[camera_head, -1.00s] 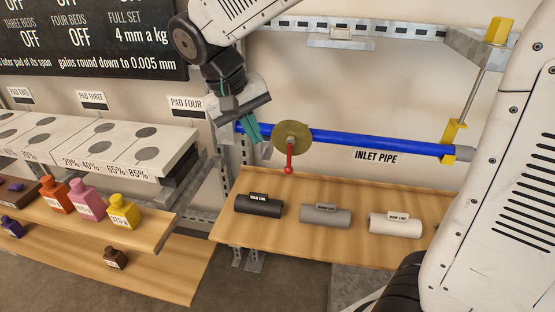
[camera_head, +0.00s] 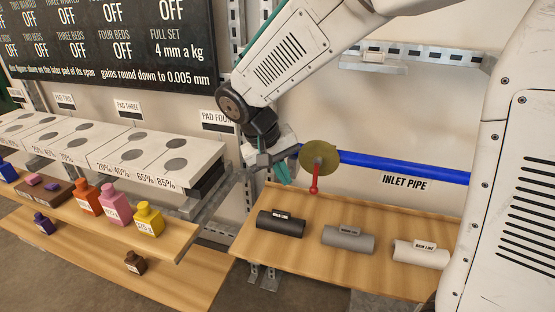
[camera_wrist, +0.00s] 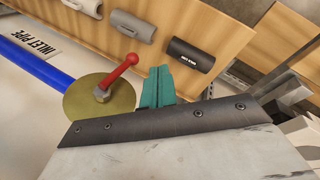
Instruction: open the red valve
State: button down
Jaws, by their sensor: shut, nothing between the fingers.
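The red valve handle (camera_head: 314,181) hangs downward from the hub of a round brass disc (camera_head: 319,158) on the blue inlet pipe (camera_head: 400,166). My gripper (camera_head: 285,178) is just left of the disc, its teal fingers pointing down, shut and empty. In the wrist view the red handle (camera_wrist: 118,74) with its ball end lies beside the teal fingers (camera_wrist: 157,86), with a gap between them. The brass disc (camera_wrist: 95,100) is partly covered by my gripper body there.
Black (camera_head: 281,223), grey (camera_head: 347,239) and white (camera_head: 420,253) cylinders lie on the wooden shelf (camera_head: 300,260) below the pipe. A row of pads (camera_head: 120,150) and coloured bottles (camera_head: 115,208) stands to the left.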

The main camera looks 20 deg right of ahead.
aim_at(315, 177)
jog(key=d, duration=0.1)
jog(key=d+f, duration=0.1)
jog(key=d, duration=0.1)
jog(key=d+f, duration=0.1)
jog(key=d, duration=0.1)
jog(key=shift+s+f, duration=0.1)
jog(key=shift+f, duration=0.15)
